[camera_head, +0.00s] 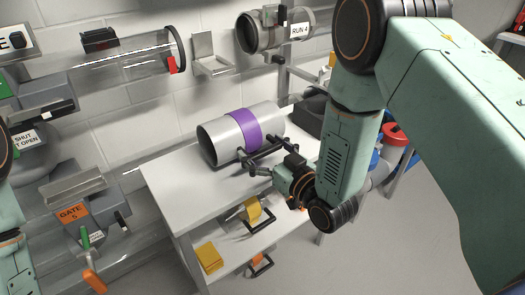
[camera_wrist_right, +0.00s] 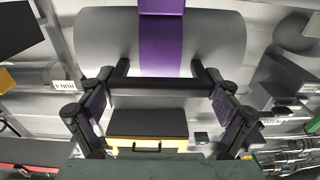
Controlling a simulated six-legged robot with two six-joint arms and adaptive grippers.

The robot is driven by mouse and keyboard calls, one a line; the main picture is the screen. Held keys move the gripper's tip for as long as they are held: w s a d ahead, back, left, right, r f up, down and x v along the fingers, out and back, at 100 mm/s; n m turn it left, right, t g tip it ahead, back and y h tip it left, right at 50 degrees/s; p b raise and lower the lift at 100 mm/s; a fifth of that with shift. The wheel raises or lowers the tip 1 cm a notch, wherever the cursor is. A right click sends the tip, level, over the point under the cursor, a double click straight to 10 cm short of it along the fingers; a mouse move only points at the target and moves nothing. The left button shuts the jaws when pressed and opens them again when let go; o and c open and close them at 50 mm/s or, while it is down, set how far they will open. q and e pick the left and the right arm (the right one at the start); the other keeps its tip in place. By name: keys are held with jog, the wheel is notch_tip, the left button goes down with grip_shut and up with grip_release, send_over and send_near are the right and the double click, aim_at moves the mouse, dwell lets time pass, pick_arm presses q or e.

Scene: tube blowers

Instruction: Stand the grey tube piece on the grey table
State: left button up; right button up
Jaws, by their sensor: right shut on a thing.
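The grey tube piece (camera_head: 217,137) has a purple band and lies on its side over the grey table (camera_head: 165,187), its open end facing left. I cannot tell whether it touches the tabletop. My right gripper (camera_head: 264,161) is at the tube's near side. In the right wrist view, the tube (camera_wrist_right: 105,38) fills the top, with a black handle bar (camera_wrist_right: 158,87) sticking out from it. The fingers of my right gripper (camera_wrist_right: 160,100) are shut on this handle, one at each end. My left gripper is out of view; only part of the left arm shows at the left edge.
A yellow block (camera_head: 208,257) sits on the shelf under the table. A gate device labelled GATE 5 (camera_head: 75,215) stands at the left. Clear pipes (camera_head: 120,65) and a RUN 4 pipe fitting (camera_head: 262,33) are on the wall behind. The tabletop's front left is clear.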

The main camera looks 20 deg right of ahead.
jog(key=shift+s+r, duration=0.1)
jog(key=shift+s, duration=0.05)
jog(key=o, duration=1.2)
jog(key=shift+f, duration=0.2)
jog(key=shift+r, duration=0.2)
jog(key=shift+s, duration=0.15)
jog(key=p+v, duration=0.4)
jog(key=v, duration=0.7)
jog(key=shift+s, duration=0.35)
jog(key=shift+d, duration=0.1)
